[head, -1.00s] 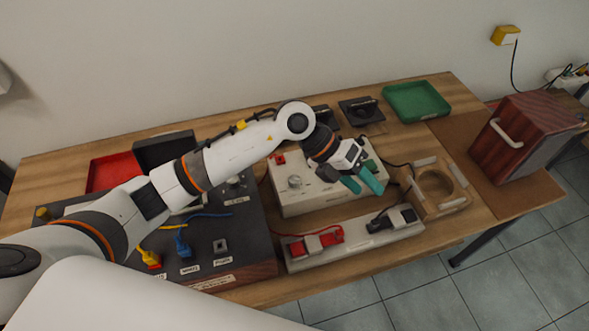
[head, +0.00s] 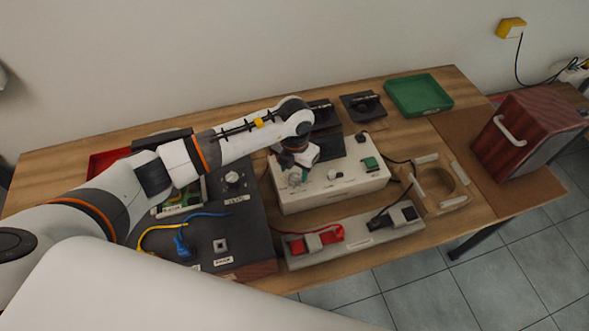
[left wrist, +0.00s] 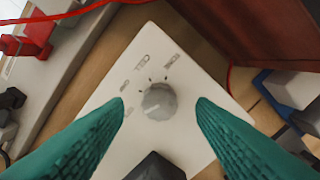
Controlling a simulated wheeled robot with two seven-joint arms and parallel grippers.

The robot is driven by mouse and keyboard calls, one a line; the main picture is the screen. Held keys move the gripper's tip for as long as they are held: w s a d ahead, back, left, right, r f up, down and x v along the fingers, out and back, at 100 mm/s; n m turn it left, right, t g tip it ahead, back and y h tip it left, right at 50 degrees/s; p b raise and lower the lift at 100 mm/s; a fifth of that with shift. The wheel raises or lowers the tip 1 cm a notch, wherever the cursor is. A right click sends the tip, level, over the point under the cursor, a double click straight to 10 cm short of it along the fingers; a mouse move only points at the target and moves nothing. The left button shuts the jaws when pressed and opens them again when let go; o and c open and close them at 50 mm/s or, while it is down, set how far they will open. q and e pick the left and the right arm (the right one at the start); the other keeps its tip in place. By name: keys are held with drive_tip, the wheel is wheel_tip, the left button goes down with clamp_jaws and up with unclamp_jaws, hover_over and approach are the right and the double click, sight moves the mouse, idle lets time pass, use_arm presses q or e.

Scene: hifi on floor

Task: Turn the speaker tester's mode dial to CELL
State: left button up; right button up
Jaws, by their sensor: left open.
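The speaker tester (head: 340,187) is a cream box in the middle of the bench. In the head view my gripper largely covers the dial. My left gripper (head: 297,177) is above the dial end of the tester. In the left wrist view its two green fingers (left wrist: 160,108) are open, one on each side of the dial, with a gap to it on both sides. My right gripper is not in view.
A dark panel (head: 255,235) with cables and a knob lies left of the tester. A pale strip (head: 355,240) with red and black clips lies in front. A wooden ring fixture (head: 463,202), green tray (head: 418,94) and red wooden box (head: 528,140) are to the right.

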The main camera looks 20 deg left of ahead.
sight(295, 179)
use_arm(q)
drive_tip(key=shift+f, duration=1.25)
drive_tip(key=c, duration=1)
drive_tip(key=shift+f+m+b, duration=0.1)
drive_tip(key=shift+m+b, duration=0.8)
drive_tip(key=shift+b, duration=0.1)
drive_tip(key=m+b, duration=1.2)
drive_tip(key=b, duration=0.2)
drive_tip(key=shift+w+m, duration=0.1)
drive_tip(key=shift+m, duration=0.2)
drive_tip(key=shift+r+m+b, duration=0.2)
drive_tip(key=shift+m+b, duration=1.6)
drive_tip(key=o, duration=1)
